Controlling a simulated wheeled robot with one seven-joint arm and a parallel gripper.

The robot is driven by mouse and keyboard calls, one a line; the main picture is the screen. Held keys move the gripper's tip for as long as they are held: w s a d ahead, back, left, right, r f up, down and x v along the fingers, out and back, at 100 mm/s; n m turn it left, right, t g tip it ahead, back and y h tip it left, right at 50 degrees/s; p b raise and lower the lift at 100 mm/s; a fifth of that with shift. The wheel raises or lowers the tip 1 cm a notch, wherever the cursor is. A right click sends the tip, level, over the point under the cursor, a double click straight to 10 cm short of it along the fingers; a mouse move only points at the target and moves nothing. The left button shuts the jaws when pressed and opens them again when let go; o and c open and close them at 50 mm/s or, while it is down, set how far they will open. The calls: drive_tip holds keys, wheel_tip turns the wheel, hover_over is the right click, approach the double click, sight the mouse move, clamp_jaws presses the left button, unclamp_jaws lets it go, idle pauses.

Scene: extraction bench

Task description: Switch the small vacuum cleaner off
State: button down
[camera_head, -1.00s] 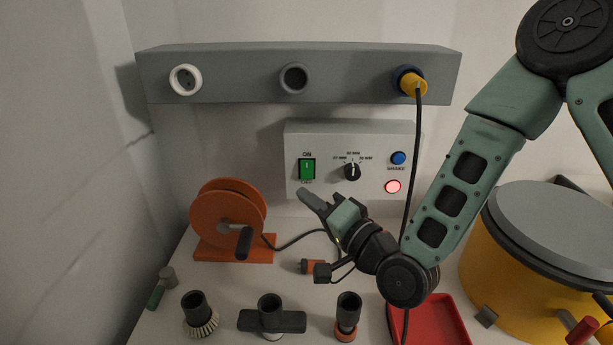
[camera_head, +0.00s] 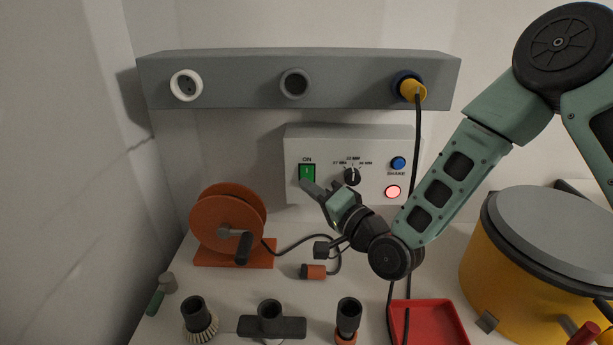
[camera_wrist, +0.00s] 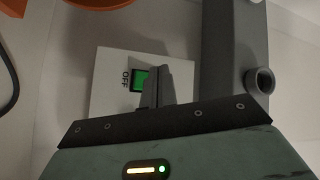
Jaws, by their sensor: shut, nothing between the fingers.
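The control box (camera_head: 327,142) is on the back wall, with a green rocker switch (camera_head: 307,172) marked ON above it. In the wrist view the switch (camera_wrist: 140,80) is green, with OFF lettering beside it. A dark knob (camera_head: 352,176), a blue button (camera_head: 398,163) and a lit pinkish lamp (camera_head: 393,191) are on the same box. My gripper (camera_head: 308,188) is shut and empty, its fingertips at the lower edge of the switch and hiding the OFF label in the head view. I cannot tell whether they touch it. The yellow drum with grey lid (camera_head: 520,265) stands at right.
A grey socket rail (camera_head: 220,88) runs above the box, with a yellow plug (camera_head: 412,90) and its hanging cable. An orange cable reel (camera_head: 228,215), several nozzles and a red tray (camera_head: 455,322) are on the bench.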

sight(300, 171)
drive_tip(key=shift+w+d+f, duration=0.1)
drive_tip(key=shift+w+f, duration=0.1)
drive_tip(key=shift+w, duration=0.9)
drive_tip(key=shift+w, duration=0.1)
idle(1.2)
drive_tip(key=shift+w+f+b, duration=0.1)
drive_tip(key=shift+w+b, duration=0.15)
drive_tip(key=shift+b, duration=0.05)
drive_tip(key=shift+w+r, duration=0.2)
drive_tip(key=shift+w, duration=0.15)
idle(0.6)
drive_tip(key=shift+s+r, duration=0.1)
drive_tip(key=shift+s, duration=0.4)
